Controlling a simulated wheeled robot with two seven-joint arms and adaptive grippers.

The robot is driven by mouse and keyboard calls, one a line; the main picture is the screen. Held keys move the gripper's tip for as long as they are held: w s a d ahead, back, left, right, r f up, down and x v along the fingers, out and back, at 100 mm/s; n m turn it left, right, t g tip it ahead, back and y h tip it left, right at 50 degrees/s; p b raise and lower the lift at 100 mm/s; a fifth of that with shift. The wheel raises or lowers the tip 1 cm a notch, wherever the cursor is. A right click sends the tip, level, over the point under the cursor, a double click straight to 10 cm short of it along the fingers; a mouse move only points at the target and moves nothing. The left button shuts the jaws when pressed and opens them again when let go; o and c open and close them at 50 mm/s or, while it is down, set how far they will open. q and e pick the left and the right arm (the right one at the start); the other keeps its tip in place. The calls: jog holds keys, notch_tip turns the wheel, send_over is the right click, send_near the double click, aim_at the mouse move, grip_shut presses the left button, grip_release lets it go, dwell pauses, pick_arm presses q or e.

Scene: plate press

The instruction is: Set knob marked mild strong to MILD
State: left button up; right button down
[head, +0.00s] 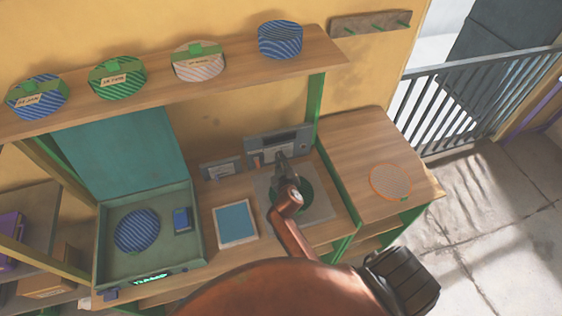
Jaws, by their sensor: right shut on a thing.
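The grey plate press (322,209) stands on the wooden bench, with an upright control panel (290,142) at its back. My right gripper (280,158) reaches over the press to the lower front of this panel. It is shut on a small part there, which I take to be the knob. The gripper covers the knob, so its pointer and the MILD and STRONG marks cannot be read. A dark green round part (305,194) of the press shows partly behind my arm. My left gripper is not in view.
A smaller grey panel (221,170) stands left of the press. A blue-topped tray (235,224) lies in front. An open green case (104,250) holds a striped blue disc (137,231). An orange-rimmed disc (390,182) lies right. A shelf (240,60) overhangs the bench.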

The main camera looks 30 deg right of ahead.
jog(key=shift+w+a+f+n+h+b, duration=0.1)
jog(key=shift+a+n+h+b, duration=0.05)
jog(key=shift+n+h+b, duration=0.45)
jog(key=c, duration=2)
grip_release()
notch_tip(320, 180, up, 10)
jog(key=shift+r, duration=0.1)
